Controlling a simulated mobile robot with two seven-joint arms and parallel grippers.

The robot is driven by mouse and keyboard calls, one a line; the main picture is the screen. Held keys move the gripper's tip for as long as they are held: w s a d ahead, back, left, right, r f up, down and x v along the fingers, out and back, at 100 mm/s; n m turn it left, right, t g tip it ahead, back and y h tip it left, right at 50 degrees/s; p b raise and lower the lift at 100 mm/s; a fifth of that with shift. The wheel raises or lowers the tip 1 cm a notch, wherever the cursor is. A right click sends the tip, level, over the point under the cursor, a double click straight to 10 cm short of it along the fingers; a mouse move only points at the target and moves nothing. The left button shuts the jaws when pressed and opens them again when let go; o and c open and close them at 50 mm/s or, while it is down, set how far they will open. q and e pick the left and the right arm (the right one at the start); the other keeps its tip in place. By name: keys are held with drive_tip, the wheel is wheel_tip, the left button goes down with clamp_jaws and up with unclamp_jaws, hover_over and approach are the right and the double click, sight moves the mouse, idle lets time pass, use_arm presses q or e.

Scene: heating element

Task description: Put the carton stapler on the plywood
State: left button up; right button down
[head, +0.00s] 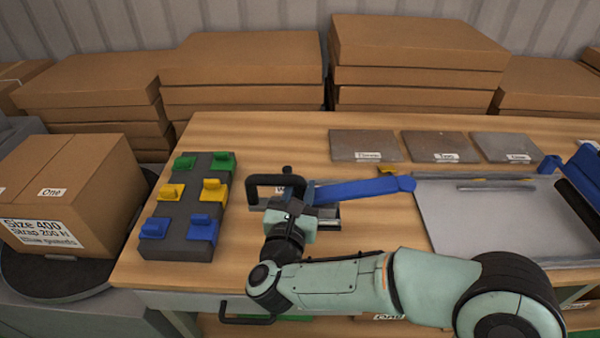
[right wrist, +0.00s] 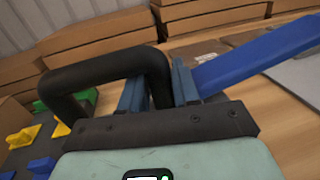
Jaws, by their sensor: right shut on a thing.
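The carton stapler, with a black loop handle (head: 262,183) and a long blue arm (head: 365,189), is over the left-middle of the light wood tabletop (head: 375,235), which looks like the plywood. My right gripper (head: 293,203) is at the handle's near end. In the right wrist view the black handle (right wrist: 105,75) runs down between the fingers (right wrist: 160,92), which are shut on it. The blue arm also shows there (right wrist: 255,52), pointing right. I cannot tell whether the stapler's underside touches the wood. My left gripper is out of view.
A dark block with green, yellow and blue clips (head: 188,205) stands just left of the stapler. Labelled grey plates (head: 365,145) lie at the back. A grey metal tray (head: 475,215) is on the right. A cardboard box (head: 75,190) stands left of the table.

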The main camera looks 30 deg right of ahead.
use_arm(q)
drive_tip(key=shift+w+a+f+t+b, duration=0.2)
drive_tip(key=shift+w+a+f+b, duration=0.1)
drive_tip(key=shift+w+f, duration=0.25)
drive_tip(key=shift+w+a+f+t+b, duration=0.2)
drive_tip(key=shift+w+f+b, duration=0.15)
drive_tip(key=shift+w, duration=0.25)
use_arm(e)
drive_tip(key=shift+f, duration=4.3)
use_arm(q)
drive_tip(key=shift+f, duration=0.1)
use_arm(e)
drive_tip(key=shift+f, duration=0.1)
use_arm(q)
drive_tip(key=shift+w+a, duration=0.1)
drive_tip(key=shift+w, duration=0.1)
use_arm(e)
drive_tip(key=c, duration=0.8)
unclamp_jaws()
drive_tip(key=shift+f, duration=0.1)
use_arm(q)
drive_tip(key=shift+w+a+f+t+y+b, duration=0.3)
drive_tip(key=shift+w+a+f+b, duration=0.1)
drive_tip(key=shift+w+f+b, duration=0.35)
use_arm(e)
drive_tip(key=v, duration=1.2)
